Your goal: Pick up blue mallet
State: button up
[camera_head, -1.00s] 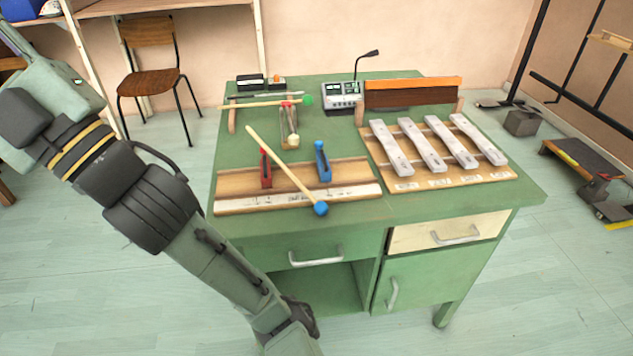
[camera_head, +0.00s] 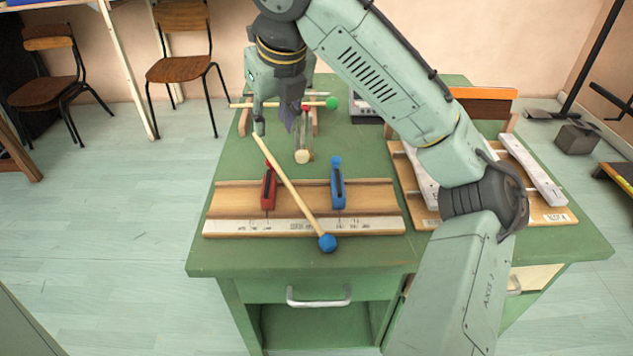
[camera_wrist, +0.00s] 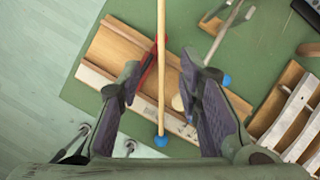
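The blue mallet has a pale wooden stick (camera_head: 284,183) and a blue ball head (camera_head: 327,242). It lies slanted across the wooden board on the green table, its head at the board's front edge. My gripper (camera_head: 275,128) is above the table near the far end of the stick. In the wrist view my gripper (camera_wrist: 160,85) is open, its fingers wide apart. The mallet's stick (camera_wrist: 161,60) runs between the fingers in that view, with the blue head (camera_wrist: 160,141) low in the picture. Nothing is held.
On the board (camera_head: 230,197) stand a red block (camera_head: 268,188) and a blue block (camera_head: 338,187). A green-headed mallet (camera_head: 332,103) lies behind. White bars (camera_head: 533,170) are at right, partly hidden by my arm. The table's front left is clear.

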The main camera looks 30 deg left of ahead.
send_near(272, 158)
jog(key=f, duration=0.2)
jog(key=shift+a+p+x, duration=0.15)
jog(key=shift+x, duration=1.45)
jog(key=shift+a+p+x, duration=0.15)
jog(key=shift+x, duration=1.45)
jog(key=shift+w+r, duration=0.15)
grip_shut()
